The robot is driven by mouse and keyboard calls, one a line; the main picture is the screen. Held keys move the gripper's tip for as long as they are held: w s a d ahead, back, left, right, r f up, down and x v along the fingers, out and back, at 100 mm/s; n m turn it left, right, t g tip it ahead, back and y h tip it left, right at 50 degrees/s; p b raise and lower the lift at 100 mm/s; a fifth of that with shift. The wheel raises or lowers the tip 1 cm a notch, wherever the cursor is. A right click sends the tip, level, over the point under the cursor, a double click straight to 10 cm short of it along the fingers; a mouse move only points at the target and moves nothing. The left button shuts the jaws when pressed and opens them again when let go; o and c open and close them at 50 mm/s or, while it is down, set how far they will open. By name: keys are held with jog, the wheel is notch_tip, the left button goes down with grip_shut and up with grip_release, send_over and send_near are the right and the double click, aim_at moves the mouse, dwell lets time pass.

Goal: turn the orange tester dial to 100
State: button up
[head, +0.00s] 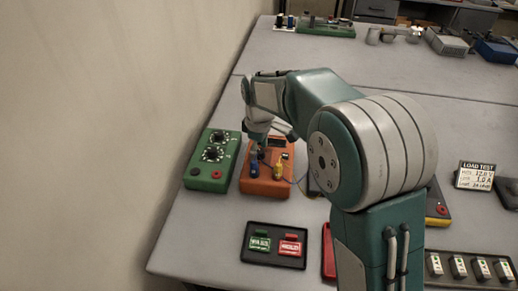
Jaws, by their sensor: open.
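The orange tester (264,187) lies on the grey table, left of the middle of the head view. A small dark display shows near its back edge, and a blue plug-like piece (254,167) and a yellow one (279,172) stand on it. My gripper (262,150) is over the back part of the tester, pointing down, with its jaws open. The tester's dial cannot be made out; the gripper and wrist cover that area. Whether the fingers touch anything is too small to tell.
A green box (211,172) with two black dials stands close left of the tester. A black tray (274,261) with green and red tags lies in front. A "LOAD TEST" sign (475,175) stands at right.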

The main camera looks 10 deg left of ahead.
grip_shut()
jog(key=shift+m, duration=0.4)
jog(key=m, duration=0.3)
jog(key=shift+m, duration=0.4)
jog(key=m, duration=0.3)
jog(key=shift+m, duration=0.3)
jog(key=m, duration=0.4)
jog(key=shift+f, duration=0.1)
jog(key=shift+d+m, duration=0.1)
jog(key=shift+m, duration=1.7)
